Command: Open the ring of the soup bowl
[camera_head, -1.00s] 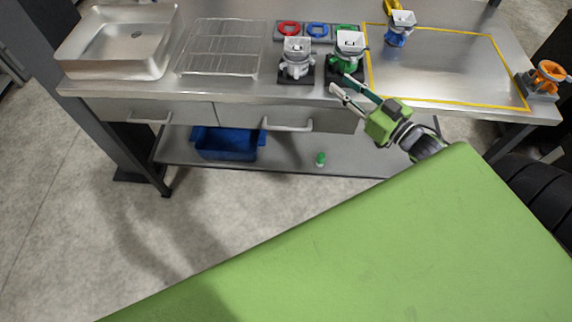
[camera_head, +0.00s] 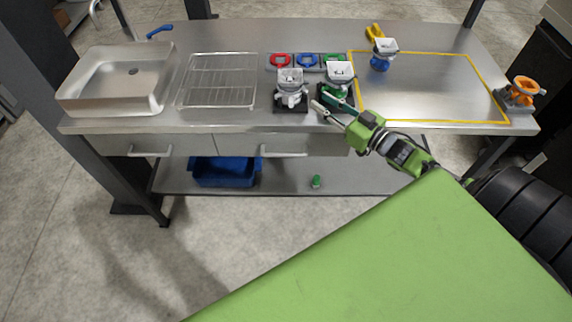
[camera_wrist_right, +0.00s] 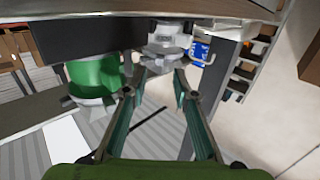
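No thing is labelled as the soup bowl, so I cannot tell which one it is. A grey dispenser with a white square cup (camera_head: 290,78) stands on a black base at the bench front. To its right is a green dispenser with a white cup (camera_head: 340,72). My right gripper (camera_head: 324,100) is open and empty at the green dispenser's lower front, pointing left toward the grey one. In the right wrist view the grey dispenser (camera_wrist_right: 168,42) is ahead of the open fingers, apart from them. The green dispenser (camera_wrist_right: 95,75) is at the left there. My left gripper is out of view.
Red (camera_head: 281,60), blue (camera_head: 308,60) and green rings lie behind the dispensers. A blue dispenser (camera_head: 382,62) stands by a yellow-outlined area; an orange one (camera_head: 524,90) is at the right end. A wire rack (camera_head: 220,80) and a metal sink (camera_head: 118,95) are left.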

